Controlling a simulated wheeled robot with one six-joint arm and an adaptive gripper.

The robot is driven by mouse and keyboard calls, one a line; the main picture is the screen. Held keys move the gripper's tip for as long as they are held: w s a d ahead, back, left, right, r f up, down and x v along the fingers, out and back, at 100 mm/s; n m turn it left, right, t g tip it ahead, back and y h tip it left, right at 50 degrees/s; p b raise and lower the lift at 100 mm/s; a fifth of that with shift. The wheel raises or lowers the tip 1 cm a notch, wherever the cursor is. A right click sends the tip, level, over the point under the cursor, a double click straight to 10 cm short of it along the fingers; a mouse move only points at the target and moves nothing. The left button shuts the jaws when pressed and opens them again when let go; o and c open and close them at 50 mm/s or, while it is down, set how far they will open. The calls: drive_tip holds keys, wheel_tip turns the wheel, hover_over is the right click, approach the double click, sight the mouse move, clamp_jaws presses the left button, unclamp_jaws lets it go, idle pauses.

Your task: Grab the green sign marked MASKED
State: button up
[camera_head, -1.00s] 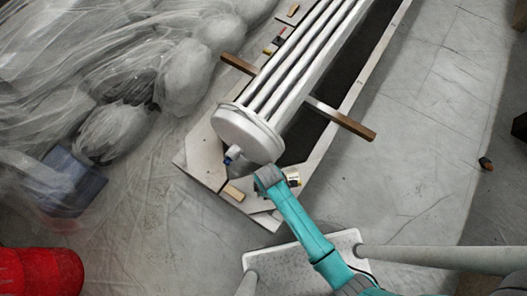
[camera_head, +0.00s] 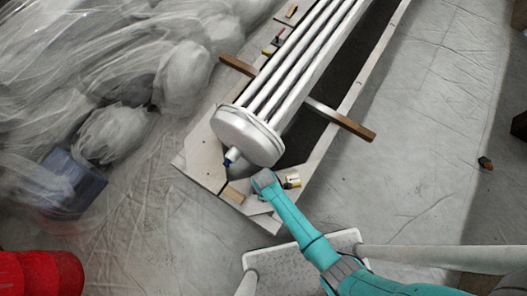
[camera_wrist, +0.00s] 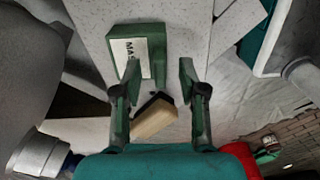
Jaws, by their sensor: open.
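The green sign (camera_wrist: 154,42) is a block with a white label whose visible letters read "MA". It lies in the upper middle of the wrist view, on a pale board. My gripper (camera_wrist: 159,80) is open and empty, its two green fingers apart.
A wooden block (camera_wrist: 153,118) shows between and below the fingers. A large white tube bundle (camera_head: 247,136) lies on the frame (camera_head: 203,157) beside my arm's end. A small labelled block (camera_head: 292,181) sits just right of it. Open floor (camera_head: 430,130) lies right.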

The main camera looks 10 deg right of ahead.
drive_tip(key=shift+f, duration=0.65)
clamp_jaws()
drive_tip(key=shift+r, duration=0.1)
